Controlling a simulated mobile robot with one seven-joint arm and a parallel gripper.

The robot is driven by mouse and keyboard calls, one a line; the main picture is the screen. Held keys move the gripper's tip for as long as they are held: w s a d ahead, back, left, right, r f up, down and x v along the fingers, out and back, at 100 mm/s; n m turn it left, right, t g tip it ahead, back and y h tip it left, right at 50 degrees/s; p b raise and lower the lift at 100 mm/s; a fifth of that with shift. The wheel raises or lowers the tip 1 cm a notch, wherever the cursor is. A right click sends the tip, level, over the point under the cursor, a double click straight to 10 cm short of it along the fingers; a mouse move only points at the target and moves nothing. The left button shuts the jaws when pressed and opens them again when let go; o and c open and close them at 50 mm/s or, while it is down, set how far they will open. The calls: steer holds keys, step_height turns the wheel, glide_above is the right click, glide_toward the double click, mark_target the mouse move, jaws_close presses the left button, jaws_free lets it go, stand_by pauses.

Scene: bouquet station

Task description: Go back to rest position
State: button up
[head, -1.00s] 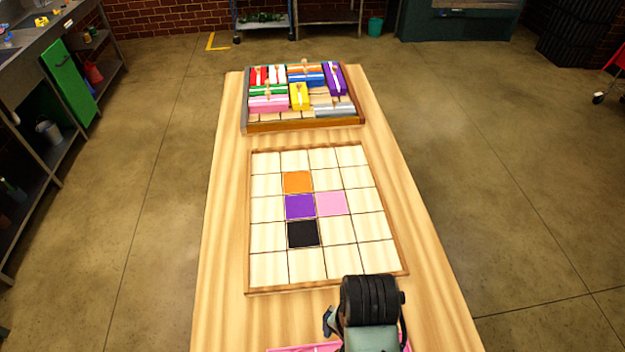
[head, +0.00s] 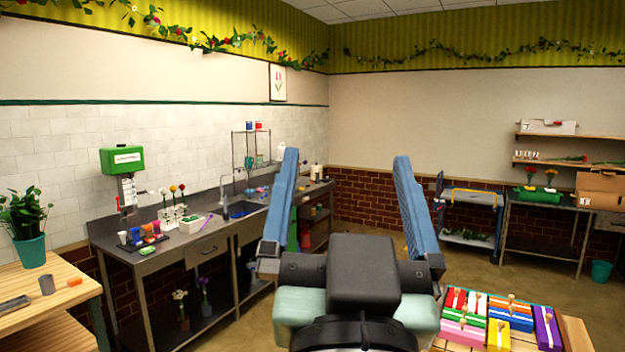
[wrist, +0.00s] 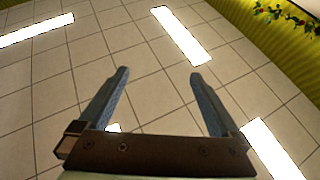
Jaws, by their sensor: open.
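My gripper (head: 346,205) is raised in the middle of the head view, its two blue fingers pointing up and spread wide apart. Nothing is between the fingers. In the wrist view my gripper (wrist: 165,100) is also open and empty, facing the tiled ceiling (wrist: 130,40) with its bright light panels.
A steel counter (head: 160,262) with a sink runs along the left wall. A potted plant (head: 30,250) stands on a wooden bench at far left. Open floor (head: 400,240) lies behind my gripper.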

steer(key=s+a+r+n+t+y, duration=0.1)
steer(key=s+a+r+n+t, duration=0.1)
steer(key=s+r, duration=0.3)
steer(key=shift+s+a+r+t+y, duration=0.4)
steer(key=shift+a+r+t, duration=0.2)
steer(key=shift+r, duration=0.3)
steer(key=shift+w, duration=0.1)
